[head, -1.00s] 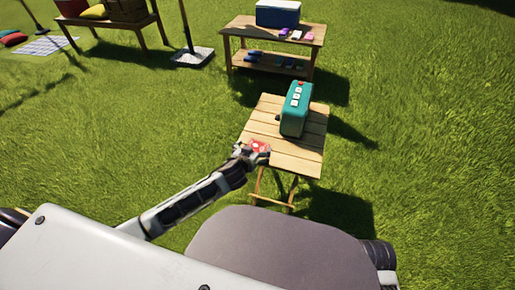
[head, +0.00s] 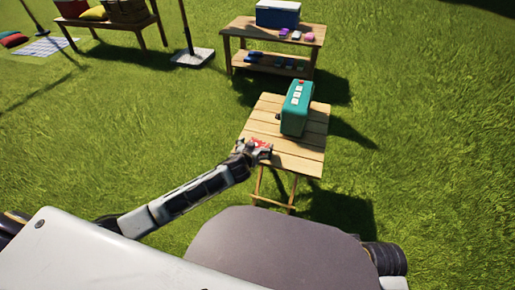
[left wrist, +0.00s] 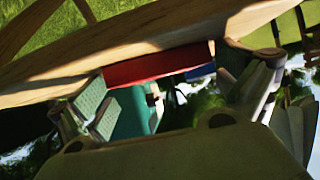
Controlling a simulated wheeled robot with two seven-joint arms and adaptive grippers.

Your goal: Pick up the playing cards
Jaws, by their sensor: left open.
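The playing cards, a small red pack (head: 262,144), lie near the left edge of the small slatted table (head: 290,160). My left gripper (head: 256,149) is at that edge, partly covering the pack in the head view. In the left wrist view, tilted so that the tabletop is at the top, the red pack (left wrist: 158,65) shows ahead, across the gap between the open fingers of my left gripper (left wrist: 175,98). Whether a finger touches it I cannot tell. My right gripper is not in view.
A teal box (head: 296,108) with light buttons stands on the table behind the pack. Farther back are a wooden shelf table (head: 240,31) with a blue cooler (head: 278,14), a pale pole base (head: 193,57) and a bench (head: 82,20). Open grass lies around.

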